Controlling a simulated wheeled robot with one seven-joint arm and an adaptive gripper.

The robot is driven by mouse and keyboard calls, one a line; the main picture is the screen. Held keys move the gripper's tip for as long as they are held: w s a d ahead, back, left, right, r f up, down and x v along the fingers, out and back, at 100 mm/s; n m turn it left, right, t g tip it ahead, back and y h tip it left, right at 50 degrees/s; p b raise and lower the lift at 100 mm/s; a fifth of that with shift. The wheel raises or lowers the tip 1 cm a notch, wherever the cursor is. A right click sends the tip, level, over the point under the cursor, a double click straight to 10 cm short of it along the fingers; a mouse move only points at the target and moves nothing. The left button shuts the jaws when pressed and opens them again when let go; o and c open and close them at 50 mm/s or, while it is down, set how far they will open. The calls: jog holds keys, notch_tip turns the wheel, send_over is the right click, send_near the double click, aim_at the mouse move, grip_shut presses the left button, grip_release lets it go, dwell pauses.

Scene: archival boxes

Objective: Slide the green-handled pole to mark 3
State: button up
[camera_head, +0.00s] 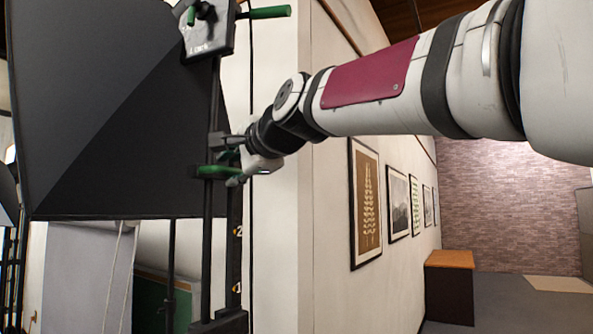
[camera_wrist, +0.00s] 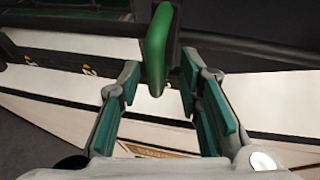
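The pole (camera_head: 213,110) is dark and upright in the head view. A green handle (camera_head: 214,171) sticks out from it at about the level of my gripper (camera_head: 241,165). A dark scale strip (camera_head: 236,262) beside the pole shows marks 2 and 1 below the handle; mark 3 cannot be made out. In the wrist view the green handle (camera_wrist: 157,45) reaches down between the fingertips of my gripper (camera_wrist: 158,80). The green-padded fingers stand apart on either side of it, with a gap visible at the left.
A large black softbox-like panel (camera_head: 110,120) stands left of the pole. A pale wall (camera_head: 325,220) with framed pictures (camera_head: 365,200) is at the right.

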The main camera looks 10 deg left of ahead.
jog(key=v, duration=1.1)
jog(key=shift+a+r, duration=0.1)
